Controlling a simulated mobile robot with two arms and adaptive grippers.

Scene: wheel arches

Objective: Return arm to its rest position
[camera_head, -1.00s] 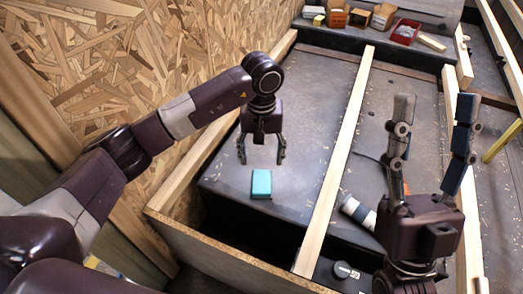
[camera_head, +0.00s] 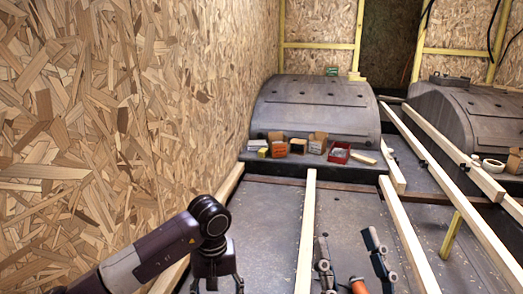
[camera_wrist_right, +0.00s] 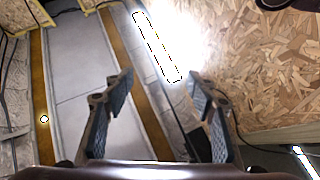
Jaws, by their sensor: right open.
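My right gripper (camera_head: 347,238) points up at the bottom of the head view, its dark fingers apart with nothing between them. The right wrist view also shows its two fingers (camera_wrist_right: 161,76) wide apart and empty. My left arm comes in from the lower left of the head view. My left gripper (camera_head: 215,284) hangs down at the bottom edge, its fingers apart and its tips cut off by the frame. Whatever lies below it is out of view.
A grey wheel arch (camera_head: 315,105) stands at the back, with small open boxes and a red bin (camera_head: 339,153) before it. Wooden battens (camera_head: 306,230) run along the dark floor. A chipboard wall (camera_head: 130,110) rises close on the left. A yellow stick (camera_head: 450,235) leans at right.

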